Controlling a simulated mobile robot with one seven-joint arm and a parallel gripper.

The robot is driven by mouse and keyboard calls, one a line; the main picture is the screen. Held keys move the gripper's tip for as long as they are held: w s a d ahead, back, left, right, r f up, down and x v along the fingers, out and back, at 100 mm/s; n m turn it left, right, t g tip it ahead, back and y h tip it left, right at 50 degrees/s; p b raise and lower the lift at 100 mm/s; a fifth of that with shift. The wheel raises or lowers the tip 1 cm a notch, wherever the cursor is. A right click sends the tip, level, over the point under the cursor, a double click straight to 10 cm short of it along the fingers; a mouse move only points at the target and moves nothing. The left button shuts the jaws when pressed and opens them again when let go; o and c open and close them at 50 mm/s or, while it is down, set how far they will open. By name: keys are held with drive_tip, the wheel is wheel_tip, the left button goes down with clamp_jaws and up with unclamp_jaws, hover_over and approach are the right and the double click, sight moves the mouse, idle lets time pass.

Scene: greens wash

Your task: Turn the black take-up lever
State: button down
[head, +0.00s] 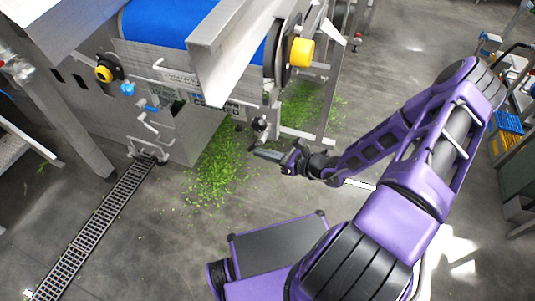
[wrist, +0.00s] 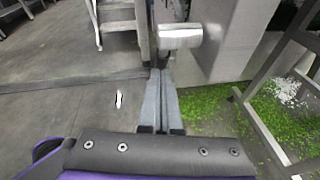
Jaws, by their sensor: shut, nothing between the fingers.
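My gripper (head: 264,154) is shut and empty, held low at the front of the conveyor machine. In the wrist view its two grey fingers (wrist: 160,76) lie side by side, pointing away from the camera. A small dark fitting with a pale end (head: 260,127) hangs on the machine just above the fingertips in the head view. I cannot tell for sure that it is the black take-up lever. In the wrist view a silvery cylinder (wrist: 180,37) sits just beyond and right of the fingertips. Contact with it cannot be told.
Chopped greens (head: 215,170) litter the floor beneath. A drain grate (head: 97,228) runs at left. A steel leg frame (wrist: 262,125) stands right in the wrist view.

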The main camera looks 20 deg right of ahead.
sight(253, 149)
drive_tip(key=shift+w+a+r+t+y, duration=0.25)
drive_tip(key=shift+w+a+t+y, duration=0.6)
drive_tip(key=shift+a+t+y, duration=0.3)
drive_tip(key=shift+w+a+r, duration=0.25)
drive_tip(key=shift+a+r, duration=0.05)
drive_tip(key=shift+a, duration=0.05)
drive_tip(key=shift+f, duration=0.15)
idle(0.9)
